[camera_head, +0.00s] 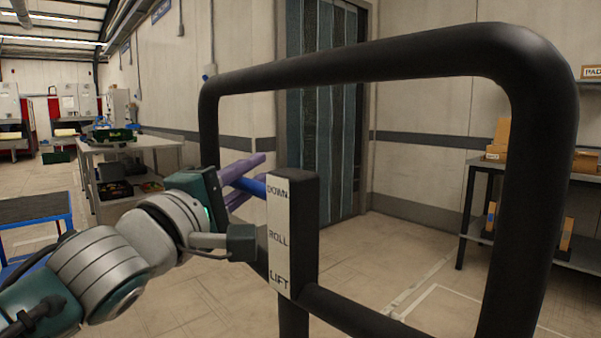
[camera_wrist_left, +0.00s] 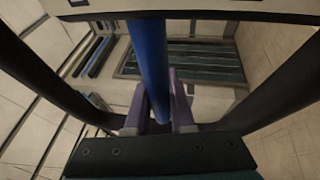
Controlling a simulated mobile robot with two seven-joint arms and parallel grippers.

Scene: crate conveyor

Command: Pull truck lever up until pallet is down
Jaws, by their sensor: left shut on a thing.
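The truck's black handle frame (camera_head: 541,130) fills the right half of the head view. Its control post carries a white label (camera_head: 279,240) reading DOWN, ROLL and LIFT. The blue lever (camera_head: 252,186) sticks out to the left of the post near the word DOWN. My left gripper (camera_head: 243,180), with purple fingers, is shut on the lever. In the left wrist view the blue lever (camera_wrist_left: 149,62) runs down between the two purple fingers (camera_wrist_left: 160,112). The pallet and the forks are not in view. My right gripper is not in view.
A grey table (camera_head: 150,145) with green and dark crates stands at the back left. A blue-framed cart (camera_head: 35,210) is at the left edge. A shelf (camera_head: 530,240) with boxes stands at the right. A strip-curtain doorway (camera_head: 320,130) is behind the handle.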

